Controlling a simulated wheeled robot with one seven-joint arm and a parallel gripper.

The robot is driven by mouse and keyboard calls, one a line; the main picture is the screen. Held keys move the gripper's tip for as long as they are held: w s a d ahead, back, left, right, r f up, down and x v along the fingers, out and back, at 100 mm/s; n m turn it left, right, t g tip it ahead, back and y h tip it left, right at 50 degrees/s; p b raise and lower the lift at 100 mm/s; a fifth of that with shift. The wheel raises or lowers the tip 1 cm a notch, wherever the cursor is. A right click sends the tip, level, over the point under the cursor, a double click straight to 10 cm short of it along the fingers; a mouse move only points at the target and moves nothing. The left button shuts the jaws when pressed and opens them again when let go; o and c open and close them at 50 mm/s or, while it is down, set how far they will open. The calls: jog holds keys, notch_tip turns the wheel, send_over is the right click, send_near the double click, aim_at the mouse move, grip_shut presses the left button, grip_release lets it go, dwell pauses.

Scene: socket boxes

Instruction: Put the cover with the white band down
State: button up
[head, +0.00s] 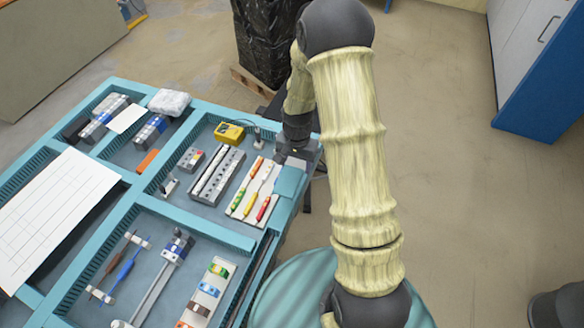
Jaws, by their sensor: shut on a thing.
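My gripper (294,154) is at the right edge of the teal bench (228,238), low over a small grey area beside the yellow-meter compartment. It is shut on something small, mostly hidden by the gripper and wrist. I cannot make out a white band on it, nor whether it touches the surface below. No other cover with a white band can be told for certain in this view.
A white board with coloured handles (254,190), a grey slotted block (217,176) and a yellow meter (229,133) lie left of my gripper. A rack of coloured pieces (208,291) lies nearer. A white sheet (50,217) covers the left. A black-wrapped bin (265,45) stands behind.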

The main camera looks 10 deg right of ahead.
aim_at(296, 173)
jog(key=shift+w+r, duration=0.2)
jog(key=shift+w, duration=0.05)
jog(key=shift+s, duration=0.15)
jog(key=shift+f+p, duration=0.8)
jog(key=shift+f, duration=2.1)
jog(key=shift+f+p, duration=0.65)
jog(key=shift+f, duration=1.45)
